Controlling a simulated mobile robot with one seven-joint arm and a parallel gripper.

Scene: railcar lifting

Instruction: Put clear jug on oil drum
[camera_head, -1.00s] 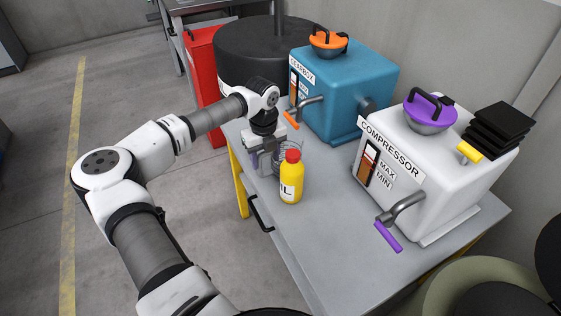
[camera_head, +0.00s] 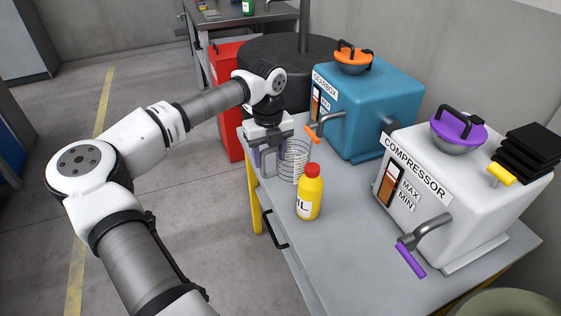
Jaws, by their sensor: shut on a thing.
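The clear jug (camera_head: 293,162) is a see-through vessel with ring lines, at the left edge of the grey workbench, behind the yellow bottle. My gripper (camera_head: 268,150) points down at the jug's left side and is shut on it, at what looks like its handle. I cannot tell whether the jug touches the bench top. The oil drum (camera_head: 262,62) is the large dark drum behind the bench, with a pole rising from its top. My arm hides part of the drum.
A yellow bottle with a red cap (camera_head: 310,193) stands close in front of the jug. The blue gearbox box (camera_head: 368,105) and white compressor box (camera_head: 462,195) fill the bench's right side. A red cabinet (camera_head: 226,66) stands left of the drum. The bench front (camera_head: 345,270) is clear.

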